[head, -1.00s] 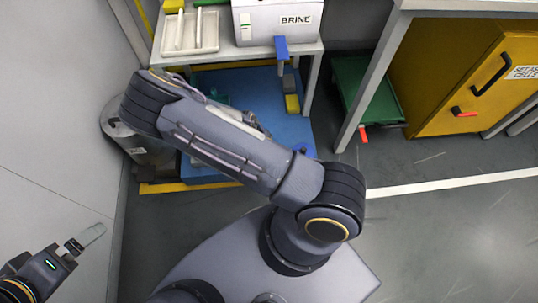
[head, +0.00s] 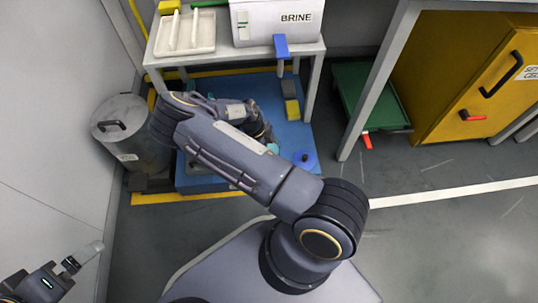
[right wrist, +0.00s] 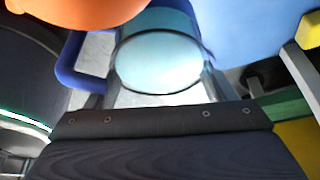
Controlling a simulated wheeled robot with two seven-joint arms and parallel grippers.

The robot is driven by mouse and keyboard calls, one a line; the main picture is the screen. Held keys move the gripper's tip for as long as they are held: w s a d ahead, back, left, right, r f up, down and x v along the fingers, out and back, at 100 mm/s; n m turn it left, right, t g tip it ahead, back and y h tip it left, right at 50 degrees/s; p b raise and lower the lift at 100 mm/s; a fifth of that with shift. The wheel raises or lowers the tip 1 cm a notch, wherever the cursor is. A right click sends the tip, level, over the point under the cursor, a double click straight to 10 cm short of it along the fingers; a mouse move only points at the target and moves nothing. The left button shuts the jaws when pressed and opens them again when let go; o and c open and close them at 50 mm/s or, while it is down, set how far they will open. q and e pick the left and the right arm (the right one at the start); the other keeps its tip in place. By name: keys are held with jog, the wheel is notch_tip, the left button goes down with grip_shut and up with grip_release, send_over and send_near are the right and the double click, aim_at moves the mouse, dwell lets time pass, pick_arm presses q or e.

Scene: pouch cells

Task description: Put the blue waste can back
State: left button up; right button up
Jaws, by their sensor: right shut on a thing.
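My right arm reaches over the blue platform, with its dark right gripper (head: 264,132) low above it, partly hidden by its own links. In the right wrist view, the gripper is shut on a pale blue rounded body (right wrist: 157,58), which I take for the blue waste can. A dark line crosses this body. Only a small pale-blue patch (head: 272,148) shows beside the gripper in the head view. I cannot tell whether the can touches the platform. My left gripper (head: 84,256) is at the lower left, away from the platform; its jaw opening is unclear.
A grey lidded bin (head: 130,130) stands left of the blue platform (head: 295,135). A round blue piece (head: 305,160) lies at the platform's right front. A white table (head: 190,58) with a BRINE box (head: 265,22) stands behind. A yellow cabinet (head: 470,75) is right; front-right floor is clear.

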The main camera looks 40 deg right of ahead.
jog(key=shift+w+d+f+b, duration=0.15)
jog(key=shift+f+b, duration=0.25)
jog(key=shift+f, duration=0.55)
jog(key=shift+w+d+f+b, duration=0.1)
jog(key=shift+f+b, duration=0.25)
jog(key=shift+f, duration=0.6)
jog(key=shift+f, duration=0.2)
jog(key=o, duration=1.4)
